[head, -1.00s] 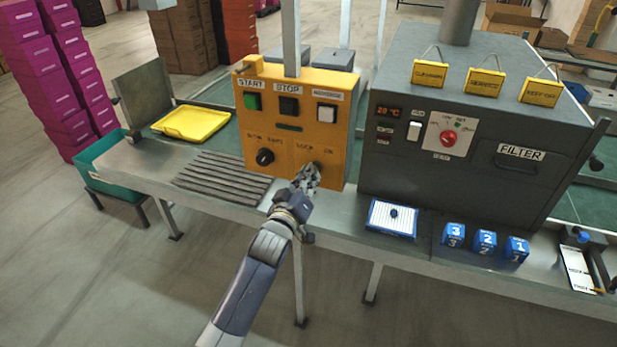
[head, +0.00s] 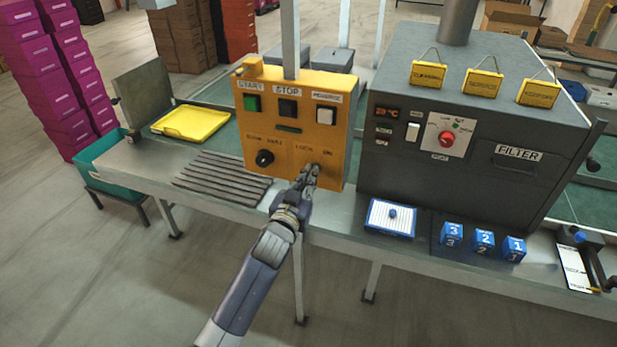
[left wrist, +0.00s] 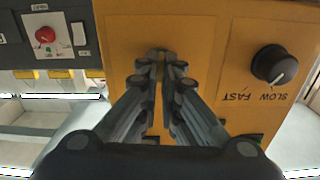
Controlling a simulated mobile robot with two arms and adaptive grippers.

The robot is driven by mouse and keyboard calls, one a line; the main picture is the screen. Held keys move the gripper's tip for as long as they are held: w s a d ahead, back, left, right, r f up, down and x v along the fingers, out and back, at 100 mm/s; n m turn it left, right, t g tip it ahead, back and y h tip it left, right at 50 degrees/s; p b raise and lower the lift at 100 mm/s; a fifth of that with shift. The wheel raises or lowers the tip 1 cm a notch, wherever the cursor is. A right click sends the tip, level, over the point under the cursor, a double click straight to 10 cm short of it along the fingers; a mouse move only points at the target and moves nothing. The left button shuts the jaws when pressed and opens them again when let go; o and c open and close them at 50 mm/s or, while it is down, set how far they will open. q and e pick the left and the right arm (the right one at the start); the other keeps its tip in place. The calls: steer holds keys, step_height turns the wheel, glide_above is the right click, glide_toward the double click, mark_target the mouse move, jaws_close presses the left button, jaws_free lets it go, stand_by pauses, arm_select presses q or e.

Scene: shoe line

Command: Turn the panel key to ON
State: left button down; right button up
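The yellow control panel (head: 297,115) stands on the bench, with LOCK and ON lettering at its lower right. My left gripper (head: 314,168) reaches the panel face just below this lettering. In the left wrist view its fingertips (left wrist: 160,54) come together at the panel, with only a narrow gap between them, at the place of the key. The key itself is hidden by the fingers, so its angle cannot be told. My right gripper is not in view.
Green, black and white buttons sit above. A dark oven (head: 480,130) stands close on the right.

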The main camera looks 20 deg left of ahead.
arm_select(q)
steer(key=m, duration=0.6)
steer(key=shift+d, duration=0.1)
stand_by(0.4)
steer(key=c, duration=1.8)
jaws_free()
steer(key=s, duration=1.2)
steer(key=shift+a, duration=0.2)
